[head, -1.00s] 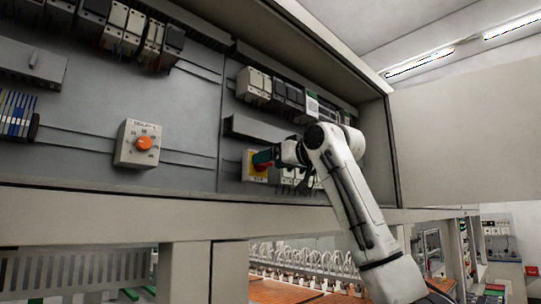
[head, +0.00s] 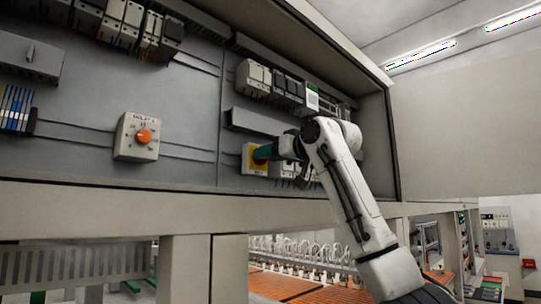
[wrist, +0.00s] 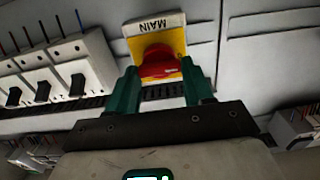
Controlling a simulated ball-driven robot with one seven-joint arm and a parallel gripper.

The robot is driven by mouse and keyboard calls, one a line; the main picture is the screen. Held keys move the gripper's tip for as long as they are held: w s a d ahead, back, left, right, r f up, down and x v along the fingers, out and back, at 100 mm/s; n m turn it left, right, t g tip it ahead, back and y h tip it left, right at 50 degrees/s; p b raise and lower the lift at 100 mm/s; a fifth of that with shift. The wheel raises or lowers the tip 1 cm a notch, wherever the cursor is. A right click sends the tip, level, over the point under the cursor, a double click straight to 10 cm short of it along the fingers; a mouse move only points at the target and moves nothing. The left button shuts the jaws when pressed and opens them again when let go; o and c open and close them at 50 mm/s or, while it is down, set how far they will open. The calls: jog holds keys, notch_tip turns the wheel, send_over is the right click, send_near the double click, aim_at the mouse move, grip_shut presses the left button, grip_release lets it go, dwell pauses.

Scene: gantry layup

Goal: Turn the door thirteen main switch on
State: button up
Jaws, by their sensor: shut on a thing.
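The main switch is a yellow plate (wrist: 168,38) with a red rotary knob (wrist: 160,62). Its white label strip reads MAIN, upside down in the wrist view. In the head view the switch (head: 250,160) sits low on the right panel of the cabinet, its knob mostly hidden by my fingers. My gripper (head: 263,153) has green fingers. In the wrist view my gripper (wrist: 160,84) is shut on the red knob, one finger on each side. I cannot tell the knob's on or off position.
A grey box with an orange dial (head: 144,136) is left of the switch. Several breakers (wrist: 58,75) sit close beside the switch. A grey duct (head: 262,122) runs above it. The cabinet's lower frame (head: 120,205) and right side wall bound the space.

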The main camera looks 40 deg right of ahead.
jog(key=shift+m, duration=0.3)
jog(key=shift+d+f+m, duration=0.15)
jog(key=shift+m, duration=4.2)
jog(key=shift+d+f+m, duration=0.1)
jog(key=shift+f+m, duration=0.05)
jog(key=shift+m, duration=4.2)
jog(key=o, duration=1)
jog(key=shift+o, duration=0.2)
jog(key=s+b, duration=0.5)
jog(key=s, duration=0.5)
jog(key=shift+s+d, duration=0.2)
jog(key=shift+s, duration=0.2)
